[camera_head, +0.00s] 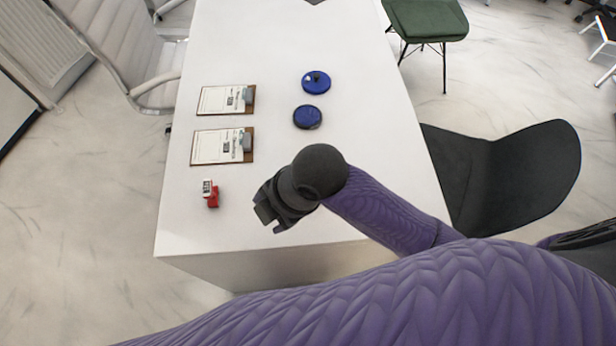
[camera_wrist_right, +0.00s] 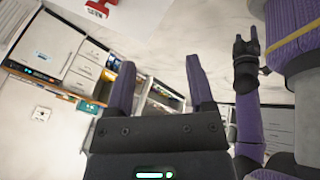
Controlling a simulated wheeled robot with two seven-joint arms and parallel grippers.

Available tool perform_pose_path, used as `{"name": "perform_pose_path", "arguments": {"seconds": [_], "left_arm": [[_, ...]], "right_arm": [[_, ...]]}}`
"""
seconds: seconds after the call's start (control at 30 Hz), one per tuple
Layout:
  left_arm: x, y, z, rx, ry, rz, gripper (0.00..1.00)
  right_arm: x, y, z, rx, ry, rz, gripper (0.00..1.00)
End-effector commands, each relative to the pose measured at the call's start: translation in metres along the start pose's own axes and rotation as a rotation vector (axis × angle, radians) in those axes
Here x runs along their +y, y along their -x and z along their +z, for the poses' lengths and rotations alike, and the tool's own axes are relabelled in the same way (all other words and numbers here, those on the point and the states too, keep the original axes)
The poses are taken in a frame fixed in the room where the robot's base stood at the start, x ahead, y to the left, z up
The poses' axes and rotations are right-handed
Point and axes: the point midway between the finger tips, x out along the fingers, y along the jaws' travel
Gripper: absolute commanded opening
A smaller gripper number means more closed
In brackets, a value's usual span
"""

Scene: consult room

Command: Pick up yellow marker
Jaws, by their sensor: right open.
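I cannot make out a yellow marker in either view. My right gripper (camera_head: 264,218) is over the near part of the white desk (camera_head: 290,200), to the right of a small red and white item. Its two fingers also show in the right wrist view (camera_wrist_right: 160,85), spread apart with nothing between them. Another gripper of mine, the left (camera_wrist_right: 246,42), shows small and dark at the upper right of the right wrist view. Its jaw gap is too small to judge. My left gripper is not seen in the head view.
Two clipboards (camera_head: 222,147) lie on the left of the desk, with a small red and white item (camera_head: 211,194) nearer. Two blue round items (camera_head: 308,117) lie near the middle. A black chair (camera_head: 510,170) stands at right, a white chair (camera_head: 125,50) at left.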

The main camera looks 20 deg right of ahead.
Motion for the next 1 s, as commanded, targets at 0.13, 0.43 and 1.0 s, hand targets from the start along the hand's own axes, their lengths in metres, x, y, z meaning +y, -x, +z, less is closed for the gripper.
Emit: {"name": "perform_pose_path", "arguments": {"seconds": [0.13,0.43,1.0], "left_arm": [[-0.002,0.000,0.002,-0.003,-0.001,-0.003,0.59],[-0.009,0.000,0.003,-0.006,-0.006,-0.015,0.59],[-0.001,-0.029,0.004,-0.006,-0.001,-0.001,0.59]], "right_arm": [[0.026,-0.004,0.018,-0.016,0.752,-0.154,0.69],[0.062,0.034,0.110,0.022,1.582,-0.490,0.69],[0.034,-0.054,0.142,0.033,1.614,-0.503,0.69]]}}
